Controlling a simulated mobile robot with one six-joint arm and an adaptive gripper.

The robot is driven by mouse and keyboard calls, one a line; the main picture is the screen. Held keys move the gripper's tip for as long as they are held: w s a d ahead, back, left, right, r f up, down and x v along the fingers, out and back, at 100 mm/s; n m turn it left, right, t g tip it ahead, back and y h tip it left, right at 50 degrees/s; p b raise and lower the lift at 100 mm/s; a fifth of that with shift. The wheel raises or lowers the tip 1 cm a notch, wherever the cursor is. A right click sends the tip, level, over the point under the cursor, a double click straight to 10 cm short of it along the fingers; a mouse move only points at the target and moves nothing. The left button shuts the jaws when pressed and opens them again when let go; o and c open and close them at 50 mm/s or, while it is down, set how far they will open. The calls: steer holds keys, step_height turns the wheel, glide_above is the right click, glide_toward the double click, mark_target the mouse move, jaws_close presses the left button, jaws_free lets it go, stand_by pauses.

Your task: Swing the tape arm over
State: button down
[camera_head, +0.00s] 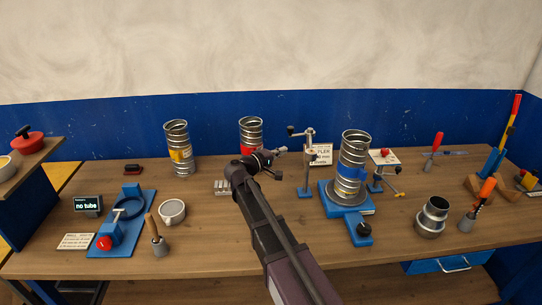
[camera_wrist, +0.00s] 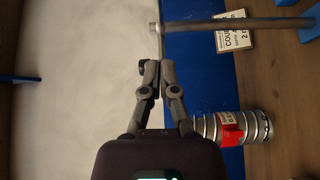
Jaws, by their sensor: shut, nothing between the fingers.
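A slim upright stand (camera_head: 307,165) with a blue foot stands at the middle back of the bench. A short arm with a dark knob (camera_head: 291,130) reaches left from its top; this looks like the tape arm. My gripper (camera_head: 279,151) is shut and empty, left of the post and a little lower than the knob. In the wrist view, my fingertips (camera_wrist: 158,64) meet at the end of a thin bar (camera_wrist: 160,42) that joins the post (camera_wrist: 245,25). I cannot tell whether they touch it. A spiral duct with a blue band (camera_head: 352,160) stands upright on a blue base right of the stand.
A red-banded duct (camera_head: 251,135) stands behind my gripper, and a yellow-banded duct (camera_head: 178,150) farther left. A sign (camera_head: 321,154) is behind the post.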

steer(key=w+d, duration=0.1)
steer(key=d, duration=0.6)
steer(key=shift+w+d, duration=0.25)
steer(key=shift+w, duration=0.1)
steer(key=shift+f, duration=0.1)
steer(key=shift+s+a, duration=0.1)
steer(key=shift+t, duration=0.3)
